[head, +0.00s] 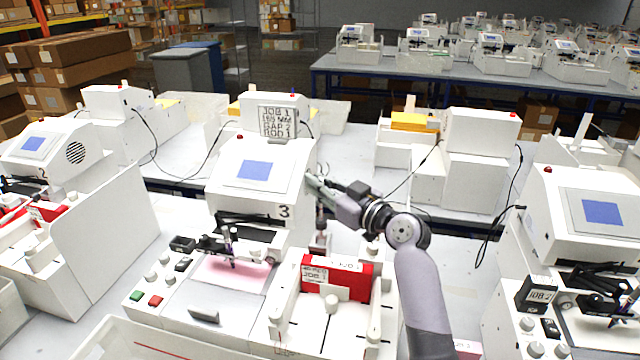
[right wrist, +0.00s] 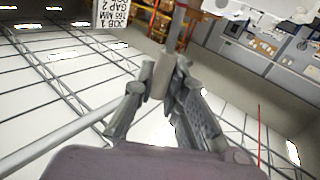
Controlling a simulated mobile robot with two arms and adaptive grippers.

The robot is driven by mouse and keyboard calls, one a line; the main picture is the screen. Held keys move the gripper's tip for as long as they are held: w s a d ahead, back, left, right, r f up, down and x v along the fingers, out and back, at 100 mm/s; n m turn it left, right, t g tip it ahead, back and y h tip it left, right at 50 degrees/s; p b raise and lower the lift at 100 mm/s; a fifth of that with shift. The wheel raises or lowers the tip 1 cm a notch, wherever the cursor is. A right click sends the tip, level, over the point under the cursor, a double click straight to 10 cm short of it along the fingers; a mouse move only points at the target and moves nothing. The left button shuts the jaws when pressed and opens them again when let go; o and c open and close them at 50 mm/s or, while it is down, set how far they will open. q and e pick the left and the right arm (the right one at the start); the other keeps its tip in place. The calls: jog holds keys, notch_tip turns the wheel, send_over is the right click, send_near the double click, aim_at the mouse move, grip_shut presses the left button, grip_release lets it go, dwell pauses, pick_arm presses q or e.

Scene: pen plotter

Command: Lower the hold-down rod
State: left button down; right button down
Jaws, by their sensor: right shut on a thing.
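The white plotter marked 3 (head: 258,178) stands in the middle of the head view. A dark bar (head: 250,221) runs across it above the pink sheet (head: 236,272); I cannot tell whether it is the hold-down rod. My right gripper (head: 314,186) is at the plotter's upper right side. In the right wrist view my right gripper (right wrist: 164,72) is shut on a pale grey lever (right wrist: 161,80), whose stem runs upward in that picture. In the head view my fingers mostly hide the lever. My left gripper is in neither view.
A job card (head: 277,121) stands on the plotter's top. A red block (head: 336,280) sits in the white holder at its right. Other plotters stand close on both sides, one at the right (head: 600,215). Cables hang behind my right arm.

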dwell(0.7)
jog(key=shift+s+f+b, duration=0.2)
jog(key=shift+f+b, duration=0.05)
jog(key=shift+b, duration=0.4)
jog(key=s+a+f+n+t+y+b, duration=0.1)
jog(key=s+n+b, duration=0.6)
jog(key=b, duration=1.2)
notch_tip(320, 180, down, 2)
jog(key=s+a+y, duration=0.1)
jog(key=y, duration=0.1)
jog(key=shift+a+t+y+b, duration=0.3)
jog(key=shift+a+t+y, duration=0.05)
jog(key=shift+t+y, duration=0.05)
jog(key=shift+s, duration=0.1)
